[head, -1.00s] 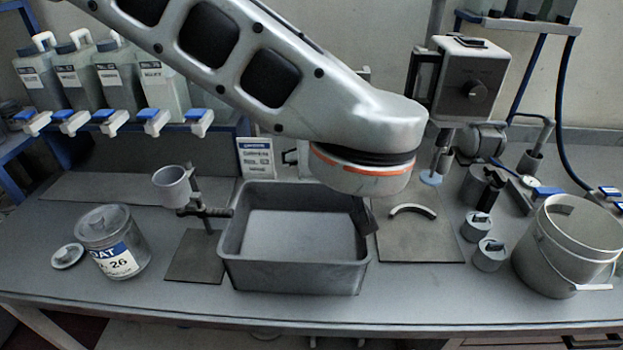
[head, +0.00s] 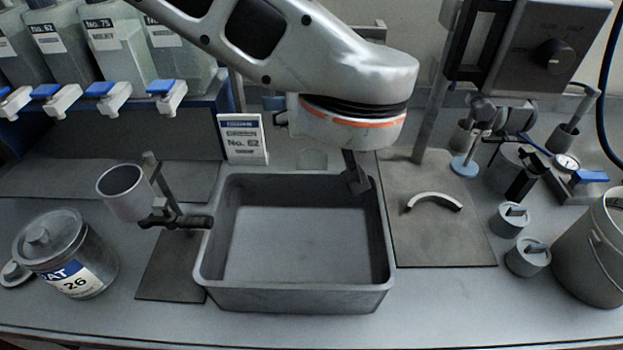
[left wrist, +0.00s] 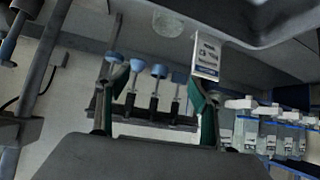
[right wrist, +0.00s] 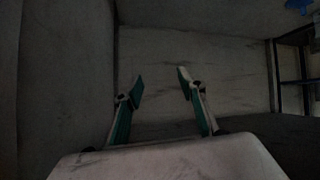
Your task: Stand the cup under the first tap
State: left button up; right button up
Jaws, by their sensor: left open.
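A row of white taps with blue handles (head: 109,96) sits on the tanks at the upper left of the head view. A faint translucent round thing (head: 312,159), maybe a clear cup, stands behind the tray; a similar one shows in the left wrist view (left wrist: 168,24). My left gripper (left wrist: 157,84) is open and empty; my arm largely hides it in the head view, above the tray's back edge. My right gripper (right wrist: 160,80) is open and empty, facing dark surfaces.
A deep grey tray (head: 290,298) fills the middle of the bench. A sign (head: 242,139) stands behind it. A lidded jar (head: 66,255) is at the left. A mixer (head: 545,50), small weights (head: 527,257) and a pail (head: 597,250) are at the right.

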pick_arm(q)
jog(key=g+b, duration=0.1)
jog(key=b, duration=0.3)
send_near(310, 160)
jog(key=s, duration=0.1)
jog(key=b+x, duration=0.1)
jog(key=x, duration=0.6)
jog(key=shift+w+r+b, duration=0.1)
jog(key=shift+w+b, duration=0.25)
jog(key=shift+b, duration=0.05)
jog(key=shift+r, duration=0.1)
pick_arm(e)
notch_tip(310, 160, down, 7)
jog(key=shift+s+d+g, duration=0.3)
jog(key=shift+s+d, duration=0.1)
jog(key=shift+d, duration=0.05)
pick_arm(q)
jog(key=c, duration=1.2)
jog(key=shift+o, duration=0.2)
